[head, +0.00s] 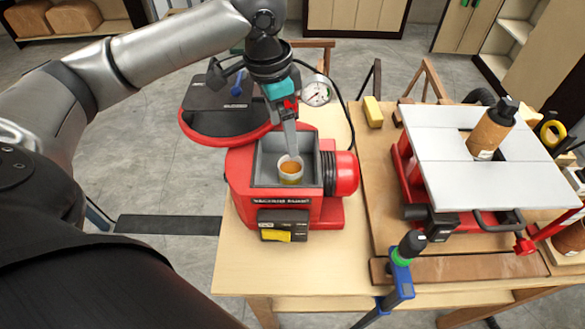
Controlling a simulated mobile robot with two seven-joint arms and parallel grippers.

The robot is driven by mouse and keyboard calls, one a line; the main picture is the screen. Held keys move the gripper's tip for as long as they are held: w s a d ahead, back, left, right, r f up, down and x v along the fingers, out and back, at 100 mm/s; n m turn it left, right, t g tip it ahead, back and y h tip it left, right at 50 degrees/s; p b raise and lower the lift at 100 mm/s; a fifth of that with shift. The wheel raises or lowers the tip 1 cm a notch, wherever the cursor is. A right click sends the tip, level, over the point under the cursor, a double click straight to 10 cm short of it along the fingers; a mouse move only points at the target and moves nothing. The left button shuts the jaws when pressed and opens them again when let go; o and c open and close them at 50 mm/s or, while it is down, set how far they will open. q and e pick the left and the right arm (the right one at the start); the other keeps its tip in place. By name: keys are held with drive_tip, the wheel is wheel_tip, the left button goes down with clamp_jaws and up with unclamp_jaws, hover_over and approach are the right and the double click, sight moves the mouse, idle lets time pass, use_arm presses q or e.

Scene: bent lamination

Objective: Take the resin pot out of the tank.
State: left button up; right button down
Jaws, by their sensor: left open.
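The resin pot (291,176) is a small pale cup with amber contents, standing upright inside the grey tank. The tank (266,165) is the open well of the red vacuum pump unit, and its lid (225,120) is swung open to the back left. My left gripper (291,158) reaches down into the tank from above, open, with its fingertips at the far rim of the pot. I cannot tell whether a finger touches the pot. My right gripper is not in view.
A pressure gauge (317,93) stands behind the tank. A yellow block (373,112) lies to its right. A white-topped press table (450,165) carries a brown cylinder (489,132). A blue clamp (401,275) grips the front edge. Bare wood shows left of the clamp.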

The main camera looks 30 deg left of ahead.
sight(291, 164)
use_arm(q)
drive_tip(key=f, duration=0.7)
drive_tip(key=w+d+f, duration=0.1)
drive_tip(key=f, duration=0.3)
drive_tip(key=shift+f, duration=0.2)
drive_tip(key=shift+w, duration=0.1)
drive_tip(key=c, duration=1.4)
drive_tip(key=shift+r, duration=0.1)
drive_tip(key=shift+c, duration=0.2)
